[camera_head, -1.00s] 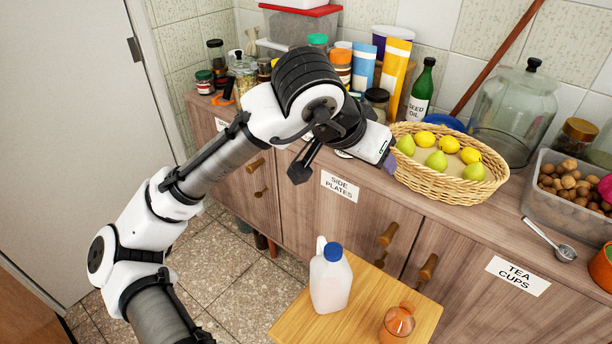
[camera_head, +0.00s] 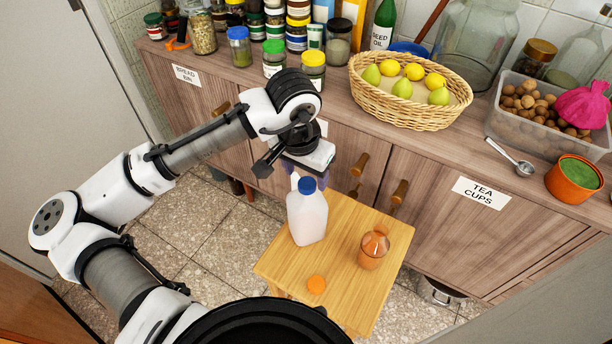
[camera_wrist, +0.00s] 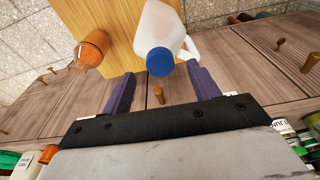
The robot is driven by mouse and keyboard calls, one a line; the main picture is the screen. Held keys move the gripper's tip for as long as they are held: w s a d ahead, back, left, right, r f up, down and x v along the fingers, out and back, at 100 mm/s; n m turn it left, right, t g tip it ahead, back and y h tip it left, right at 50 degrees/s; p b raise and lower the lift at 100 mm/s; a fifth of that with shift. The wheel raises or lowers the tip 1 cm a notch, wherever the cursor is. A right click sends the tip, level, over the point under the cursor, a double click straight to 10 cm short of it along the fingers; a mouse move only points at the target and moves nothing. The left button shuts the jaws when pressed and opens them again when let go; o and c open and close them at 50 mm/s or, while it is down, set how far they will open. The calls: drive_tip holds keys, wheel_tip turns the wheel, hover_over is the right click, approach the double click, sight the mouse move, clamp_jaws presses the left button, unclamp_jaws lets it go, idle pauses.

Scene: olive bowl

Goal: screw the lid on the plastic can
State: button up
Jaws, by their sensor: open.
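The plastic can (camera_head: 307,217) is a white, translucent jug standing upright on a small wooden table. A blue lid (camera_head: 307,185) sits on its neck; how tightly cannot be told. In the wrist view, the can (camera_wrist: 158,25) and the blue lid (camera_wrist: 160,62) lie ahead of the fingers, with the can's handle to the right. My gripper (camera_head: 305,172) is just behind and above the lid in the head view, partly hidden by my arm. In the wrist view, its purple fingers (camera_wrist: 161,84) are open and empty. The lid appears in line with the gap between them.
An orange glass vessel (camera_head: 374,248) and a flat orange disc (camera_head: 316,284) are on the small table (camera_head: 345,285), close to the can. The cabinet (camera_head: 440,185) with its knobs stands behind. A basket of fruit (camera_head: 400,110) and several jars crowd the counter.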

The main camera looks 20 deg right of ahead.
sight(307, 186)
drive_tip(key=shift+w+d+f, duration=0.1)
drive_tip(key=shift+f, duration=0.6)
drive_tip(key=shift+w+d+f, duration=0.1)
drive_tip(key=shift+f, duration=0.6)
drive_tip(key=shift+c, duration=0.2)
drive_tip(key=shift+s, duration=0.1)
drive_tip(key=c, duration=1)
drive_tip(key=m, duration=0.3)
drive_tip(key=shift+m+p, duration=0.3)
drive_tip(key=shift+m, duration=0.1)
drive_tip(key=shift+m+g, duration=0.3)
drive_tip(key=shift+m, duration=0.1)
drive_tip(key=m, duration=0.2)
drive_tip(key=shift+m, duration=0.4)
drive_tip(key=shift+m+g, duration=0.3)
drive_tip(key=shift+m, duration=0.6)
